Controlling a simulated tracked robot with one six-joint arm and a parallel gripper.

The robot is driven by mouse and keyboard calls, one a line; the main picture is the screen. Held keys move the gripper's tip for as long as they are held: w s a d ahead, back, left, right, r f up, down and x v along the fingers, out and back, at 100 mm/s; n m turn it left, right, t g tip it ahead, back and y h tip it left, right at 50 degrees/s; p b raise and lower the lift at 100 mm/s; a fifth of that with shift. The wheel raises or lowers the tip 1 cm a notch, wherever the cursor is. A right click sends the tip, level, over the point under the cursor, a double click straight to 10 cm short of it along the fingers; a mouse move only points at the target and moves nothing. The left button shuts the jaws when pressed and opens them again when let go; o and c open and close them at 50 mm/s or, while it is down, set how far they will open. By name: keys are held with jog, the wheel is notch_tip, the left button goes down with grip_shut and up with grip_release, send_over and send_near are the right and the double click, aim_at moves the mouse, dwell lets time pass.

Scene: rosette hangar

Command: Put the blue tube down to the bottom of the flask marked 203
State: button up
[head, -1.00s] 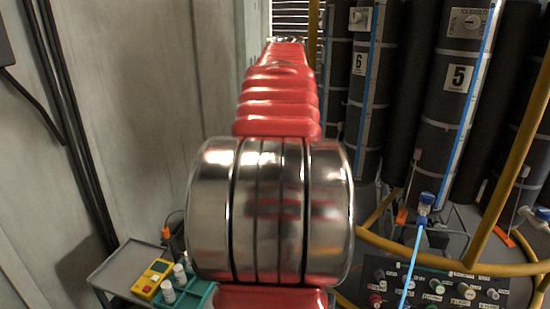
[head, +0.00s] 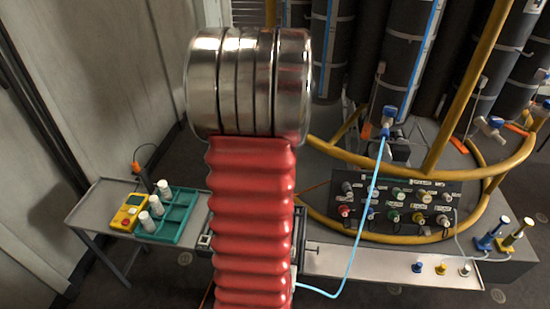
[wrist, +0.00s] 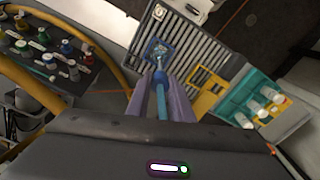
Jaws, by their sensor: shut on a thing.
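My gripper (wrist: 162,84) shows in the wrist view, its two grey-purple fingers shut on a light blue tube (wrist: 163,102). The tube's far end runs into a small blue and shiny piece over a slatted grey surface; I cannot tell what that piece is. In the head view, a light blue tube (head: 372,190) hangs from a blue valve (head: 388,116) down towards the bench. My arm hides the gripper there. Several white bottles (head: 157,206) stand in a teal rack (head: 178,220), also visible in the wrist view (wrist: 248,100). No number 203 is readable.
A yellow meter (head: 128,212) lies beside the rack on a grey side table (head: 95,205). A black knob panel (head: 400,205) and yellow rails (head: 480,80) stand at the right. Tall dark cylinders (head: 400,60) stand behind. A pale wall (head: 110,60) is at the left.

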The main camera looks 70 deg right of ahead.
jog(key=shift+w+d, duration=0.1)
jog(key=shift+d, duration=0.35)
